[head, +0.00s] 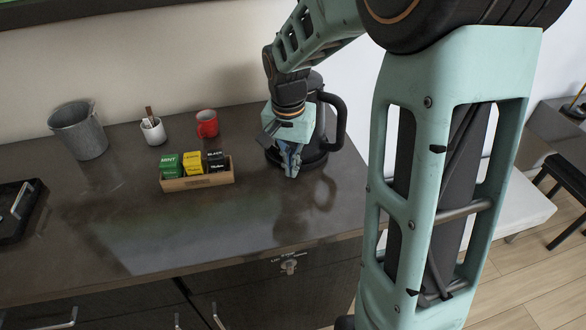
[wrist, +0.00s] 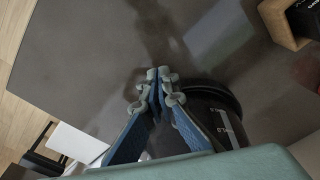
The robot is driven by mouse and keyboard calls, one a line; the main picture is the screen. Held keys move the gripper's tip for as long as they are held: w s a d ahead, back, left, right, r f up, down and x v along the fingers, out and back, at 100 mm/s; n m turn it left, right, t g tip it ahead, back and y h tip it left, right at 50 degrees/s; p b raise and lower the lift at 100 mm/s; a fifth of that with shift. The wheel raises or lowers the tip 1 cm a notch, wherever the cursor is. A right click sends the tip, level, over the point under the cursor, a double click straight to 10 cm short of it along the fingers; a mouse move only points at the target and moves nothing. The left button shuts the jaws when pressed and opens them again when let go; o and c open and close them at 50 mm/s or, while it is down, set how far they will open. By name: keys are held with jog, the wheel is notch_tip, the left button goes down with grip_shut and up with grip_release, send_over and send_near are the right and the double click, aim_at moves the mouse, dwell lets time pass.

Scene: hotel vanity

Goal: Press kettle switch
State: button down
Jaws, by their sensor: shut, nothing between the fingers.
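The kettle (head: 328,122) is black with a large handle and stands on a round black base (head: 318,160) near the right end of the counter. My gripper (head: 291,174) is shut and empty, pointing down in front of the kettle and hiding much of its body. In the wrist view the fingertips of my gripper (wrist: 159,76) meet, and part of the dark kettle (wrist: 224,118) shows close beside the right finger. I cannot tell whether the fingers touch it. The kettle's switch cannot be made out in either view.
A tea box (head: 198,181) with green, yellow and black packets sits left of my gripper. A black tray (head: 18,208) is at far left. The counter's front is clear.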

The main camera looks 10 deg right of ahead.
jog(key=shift+s+a+r, duration=0.3)
jog(key=shift+s+a, duration=0.1)
jog(key=shift+s, duration=0.2)
jog(key=shift+s+a+r, duration=0.25)
jog(key=shift+s+a, duration=0.1)
jog(key=shift+s, duration=0.25)
jog(key=shift+w+f, duration=0.1)
jog(key=shift+r, duration=0.3)
notch_tip(320, 180, up, 11)
jog(key=s, duration=0.1)
jog(key=shift+a+r, duration=0.2)
jog(key=shift+a, duration=0.05)
